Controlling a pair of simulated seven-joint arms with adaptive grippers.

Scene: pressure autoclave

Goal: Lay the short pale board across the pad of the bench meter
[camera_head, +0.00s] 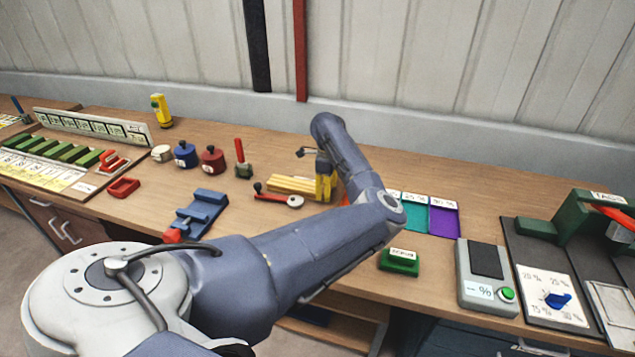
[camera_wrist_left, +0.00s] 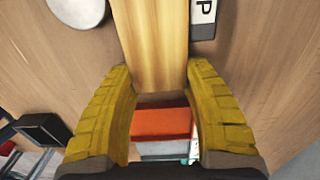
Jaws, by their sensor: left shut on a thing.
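My left gripper (camera_head: 323,187) is at the right end of a low group of pale boards (camera_head: 290,184) on the bench. In the left wrist view, the yellow fingers (camera_wrist_left: 160,78) are shut on the sides of a pale board (camera_wrist_left: 160,40), near its end. The board's far end runs out of that view, so its length is not clear. The bench meter (camera_head: 468,292) stands at the right, far from the gripper. Its dark pad (camera_head: 487,260) is bare, with a green button in front. My right gripper is not in view.
A red-handled tool with a round pale end (camera_head: 295,201) lies just in front of the boards. Teal and purple trays (camera_head: 444,217) lie between the gripper and the meter. A green labelled block (camera_head: 399,262) sits left of the meter. A green machine (camera_head: 578,222) stands to its right.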

